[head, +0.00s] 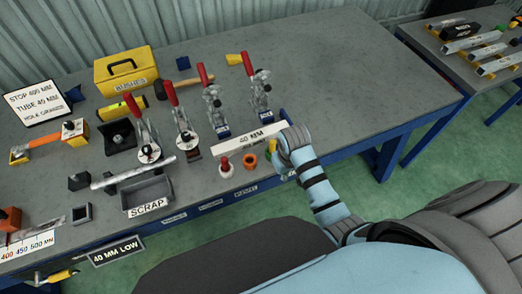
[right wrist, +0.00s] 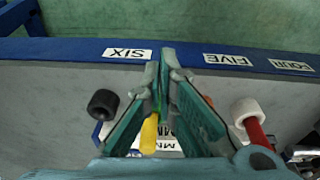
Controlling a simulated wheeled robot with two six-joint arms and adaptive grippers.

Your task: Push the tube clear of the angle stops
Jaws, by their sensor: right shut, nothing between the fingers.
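A silver tube (head: 133,170) lies at a slant on the left part of the bench, behind and partly over the scrap bin. Dark blocks stand near it, one behind (head: 118,137) and one by its left end (head: 78,182); I cannot tell for certain which are the angle stops. The tube is not visible there. My left gripper is not in view.
The scrap bin (head: 148,194) is in front of the tube. The bench's back right is clear.

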